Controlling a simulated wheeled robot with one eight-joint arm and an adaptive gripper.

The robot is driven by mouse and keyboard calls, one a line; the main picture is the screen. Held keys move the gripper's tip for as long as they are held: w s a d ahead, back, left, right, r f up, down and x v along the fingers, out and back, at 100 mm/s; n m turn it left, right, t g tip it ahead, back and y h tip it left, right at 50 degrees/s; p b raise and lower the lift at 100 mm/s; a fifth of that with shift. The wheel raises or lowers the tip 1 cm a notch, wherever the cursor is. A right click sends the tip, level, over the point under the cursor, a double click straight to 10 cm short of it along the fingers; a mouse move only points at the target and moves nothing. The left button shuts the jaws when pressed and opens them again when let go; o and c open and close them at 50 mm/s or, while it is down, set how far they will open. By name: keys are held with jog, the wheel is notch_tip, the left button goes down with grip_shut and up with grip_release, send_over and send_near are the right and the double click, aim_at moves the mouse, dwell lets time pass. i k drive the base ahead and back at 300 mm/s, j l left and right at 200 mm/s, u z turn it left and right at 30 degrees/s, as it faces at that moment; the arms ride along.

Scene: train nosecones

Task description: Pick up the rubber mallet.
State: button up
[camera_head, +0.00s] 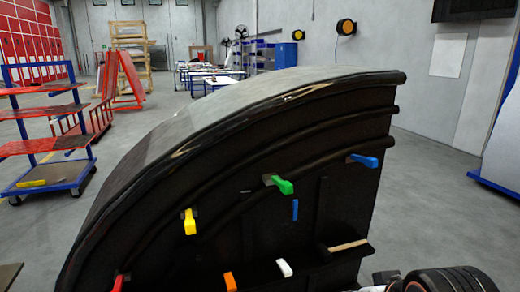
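What looks like the rubber mallet shows as a pale wooden handle (348,245) lying on a dark ledge at the lower right of the big black curved nosecone (300,130). Its head is dark and hard to make out against the black surface. Part of my own arm, black and ribbed, shows at the bottom right corner, to the right of the handle and nearer to me. I cannot make out the gripper's fingers in this view.
Coloured clamps, among them a green one (283,185), a yellow one (190,222) and a blue one (364,161), sit on the nosecone's ribs. A blue-framed shelf cart (75,185) stands at left. Grey floor (430,200) is clear at right.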

aim_at(326, 255)
jog(key=i+j, duration=0.15)
jog(key=i, duration=0.8)
jog(key=j, duration=0.1)
jog(key=l, duration=0.15)
jog(key=z, duration=0.05)
